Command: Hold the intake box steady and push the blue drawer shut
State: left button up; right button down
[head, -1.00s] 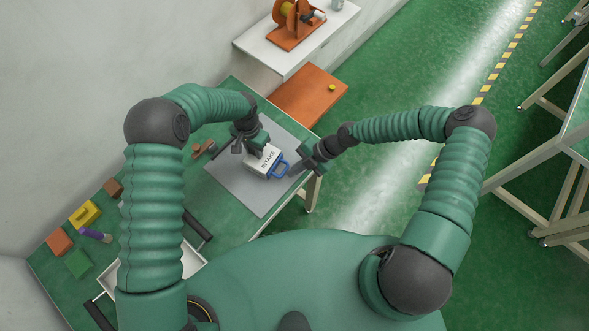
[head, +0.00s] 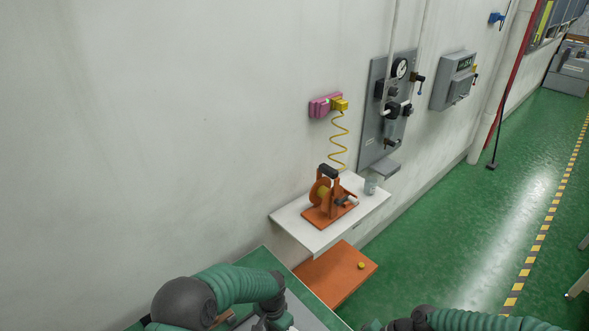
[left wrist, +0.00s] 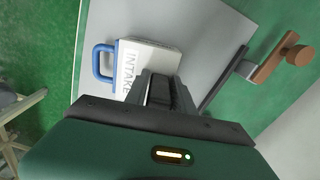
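The white intake box (left wrist: 150,55), with INTAKE lettered on it, lies on a grey mat (left wrist: 215,25) in the left wrist view. The blue drawer's looped handle (left wrist: 97,62) sticks out from the box's left side. The blue front looks close against the box; I cannot tell whether a small gap remains. My left gripper (left wrist: 163,88) has its dark fingers at the box's near edge, covering part of it. Whether they are clamped on it is unclear.
A brown and dark tool (left wrist: 275,65) lies right of the mat. In the head view, a white shelf (head: 290,222) holds an orange reel device (head: 325,205). An orange board (head: 325,280) is below it. Gauges and a grey panel (head: 378,75) hang on the wall.

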pick_arm(q)
jog(key=o, duration=0.3)
